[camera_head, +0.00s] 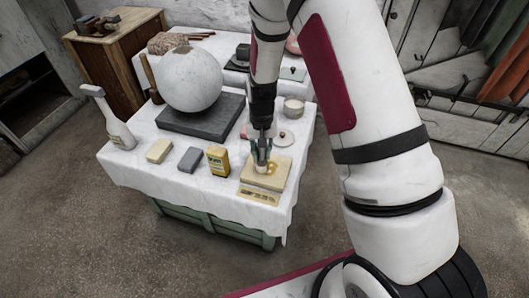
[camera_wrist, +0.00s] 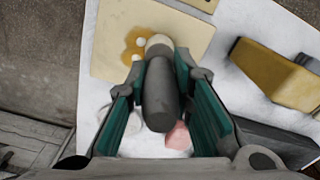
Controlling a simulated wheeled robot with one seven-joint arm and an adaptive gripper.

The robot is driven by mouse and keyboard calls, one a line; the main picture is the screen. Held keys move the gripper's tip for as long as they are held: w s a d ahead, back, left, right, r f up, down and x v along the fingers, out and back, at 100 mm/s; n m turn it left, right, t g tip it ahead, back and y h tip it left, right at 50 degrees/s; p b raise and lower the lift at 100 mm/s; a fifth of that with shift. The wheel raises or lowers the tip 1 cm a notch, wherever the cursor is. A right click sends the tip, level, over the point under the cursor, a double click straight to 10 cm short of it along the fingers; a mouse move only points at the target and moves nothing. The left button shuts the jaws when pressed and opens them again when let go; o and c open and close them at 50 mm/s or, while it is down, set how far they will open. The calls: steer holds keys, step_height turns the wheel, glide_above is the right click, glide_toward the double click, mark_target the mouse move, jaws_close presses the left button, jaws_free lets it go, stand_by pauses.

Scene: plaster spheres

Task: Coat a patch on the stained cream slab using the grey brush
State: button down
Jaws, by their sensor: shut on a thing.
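The cream slab (camera_head: 252,178) lies at the front right of the white-draped table, with an amber stain (camera_head: 273,168) on it. In the wrist view the slab (camera_wrist: 112,42) fills the upper left, and the stain (camera_wrist: 131,48) shows with small white spots beside the brush tip. My gripper (camera_head: 262,153) is above the slab, shut on the grey brush (camera_wrist: 160,95). The brush's dark grey handle sits between the teal fingers, and its pale head (camera_wrist: 159,41) is over or beside the stain. I cannot tell whether the bristles touch the slab.
A large plaster sphere (camera_head: 190,79) rests on a dark plinth (camera_head: 205,124). A pale jar (camera_head: 293,107) and a pink object (camera_head: 283,138) are behind the slab.

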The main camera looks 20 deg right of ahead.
steer(key=shift+w+a, duration=0.4)
steer(key=shift+a, duration=0.2)
steer(key=shift+d, duration=0.1)
steer(key=shift+s+d, duration=0.9)
steer(key=shift+d, duration=0.25)
steer(key=shift+f, duration=0.1)
steer(key=shift+w+a, duration=0.45)
steer(key=shift+a, duration=0.2)
steer(key=shift+w+a, duration=0.45)
steer(key=shift+a, duration=0.15)
